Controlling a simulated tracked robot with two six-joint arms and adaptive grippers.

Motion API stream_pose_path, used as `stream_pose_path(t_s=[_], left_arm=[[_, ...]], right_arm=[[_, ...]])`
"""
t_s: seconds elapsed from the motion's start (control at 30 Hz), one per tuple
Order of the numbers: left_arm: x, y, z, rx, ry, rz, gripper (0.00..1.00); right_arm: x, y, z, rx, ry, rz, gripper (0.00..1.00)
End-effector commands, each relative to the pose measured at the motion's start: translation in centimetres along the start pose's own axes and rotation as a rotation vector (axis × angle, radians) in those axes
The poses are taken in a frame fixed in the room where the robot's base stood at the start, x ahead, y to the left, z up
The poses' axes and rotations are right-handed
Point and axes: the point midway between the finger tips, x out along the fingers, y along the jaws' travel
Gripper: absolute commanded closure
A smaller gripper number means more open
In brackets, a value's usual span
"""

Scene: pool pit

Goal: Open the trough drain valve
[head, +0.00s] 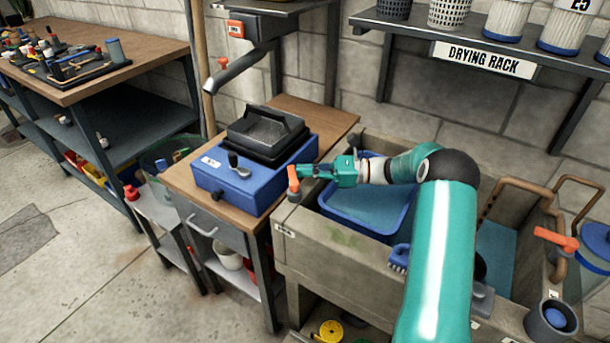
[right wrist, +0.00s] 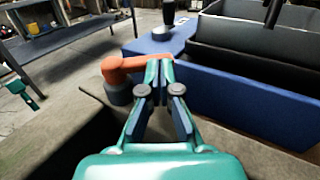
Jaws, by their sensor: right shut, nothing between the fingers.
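An orange lever valve (head: 293,181) stands on the left corner of the stone trough (head: 345,252). In the right wrist view the same orange lever (right wrist: 122,67) sits on a dark round base, its arm reaching toward my fingers. My right gripper (head: 306,171) is shut with nothing in it. In the right wrist view its fingertips (right wrist: 160,68) are together, right beside the lever's end; I cannot tell whether they touch it. A second orange handle (head: 557,240) is on a pipe at the trough's right end. My left gripper is not in view.
A blue tub (head: 365,222) sits in the trough, with a blue brush (head: 398,257) on the front rim. A blue box (head: 240,178) with a black tray stands on the wooden bench just left of the lever. The drying rack shelf (head: 460,38) hangs above.

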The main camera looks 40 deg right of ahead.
Motion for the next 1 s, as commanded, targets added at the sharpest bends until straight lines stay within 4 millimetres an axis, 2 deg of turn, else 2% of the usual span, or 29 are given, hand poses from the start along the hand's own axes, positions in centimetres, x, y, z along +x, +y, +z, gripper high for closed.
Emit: stream_pose_path(t_s=[0.6, 1.0], left_arm=[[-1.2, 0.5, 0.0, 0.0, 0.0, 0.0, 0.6], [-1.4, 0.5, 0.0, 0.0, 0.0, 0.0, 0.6]], right_arm=[[2.3, -0.7, 0.0, 0.0, -0.001, -0.013, 1.0], [2.8, -0.7, 0.0, 0.0, 0.0, -0.016, 1.0]])
